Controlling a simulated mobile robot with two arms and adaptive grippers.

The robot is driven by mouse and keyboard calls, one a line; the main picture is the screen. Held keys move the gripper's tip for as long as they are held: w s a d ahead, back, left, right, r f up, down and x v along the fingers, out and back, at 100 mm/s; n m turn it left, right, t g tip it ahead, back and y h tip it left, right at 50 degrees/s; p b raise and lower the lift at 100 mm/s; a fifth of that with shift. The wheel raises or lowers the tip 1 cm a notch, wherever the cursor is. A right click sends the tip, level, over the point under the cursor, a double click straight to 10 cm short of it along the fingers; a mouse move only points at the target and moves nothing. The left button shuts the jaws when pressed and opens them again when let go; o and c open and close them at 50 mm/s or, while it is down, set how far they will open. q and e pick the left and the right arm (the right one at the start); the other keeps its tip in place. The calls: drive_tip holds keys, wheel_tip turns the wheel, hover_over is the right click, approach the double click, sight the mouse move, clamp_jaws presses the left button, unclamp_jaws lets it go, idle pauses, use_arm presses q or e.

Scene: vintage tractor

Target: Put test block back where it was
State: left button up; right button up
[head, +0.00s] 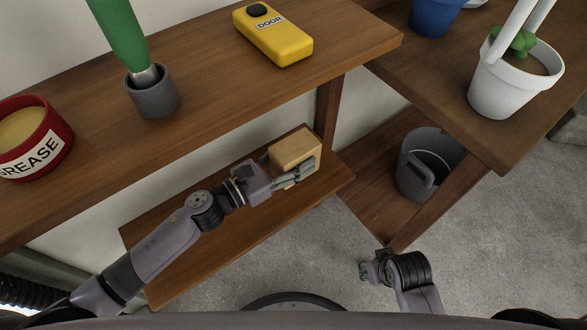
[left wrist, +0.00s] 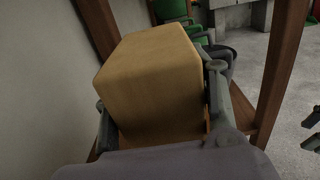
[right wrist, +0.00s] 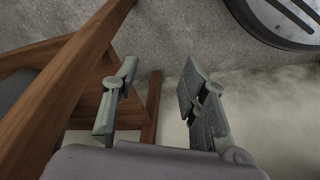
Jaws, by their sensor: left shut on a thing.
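The test block (head: 295,150) is a plain tan wooden cube at the right end of the lower shelf (head: 215,247). My left gripper (head: 292,176) is shut on it, with its fingers on the block's sides. The block also fills the middle of the left wrist view (left wrist: 155,80), between the two fingers. Whether its underside touches the shelf is hidden. My right gripper (head: 367,270) hangs low over the floor, away from the block. In the right wrist view (right wrist: 155,100) its fingers are apart with nothing between them.
The upper shelf holds a yellow DOOR remote (head: 275,37), a grey cup (head: 153,92) with a green-handled tool, and a red GREASE tin (head: 32,138). A wooden post (head: 327,112) stands behind the block. A white planter (head: 510,83) and grey bucket (head: 425,165) are at right.

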use_arm(q)
drive_tip(key=shift+f+b, duration=0.8)
drive_tip(key=shift+f, duration=1.4)
use_arm(e)
wheel_tip(320, 180, up, 7)
drive_tip(key=shift+s+f, duration=0.15)
drive_tip(key=shift+s, duration=0.15)
drive_tip(key=shift+d, duration=0.1)
use_arm(q)
drive_tip(key=shift+f, duration=0.15)
drive_tip(key=o, duration=1.5)
use_arm(e)
drive_tip(key=shift+r, duration=0.3)
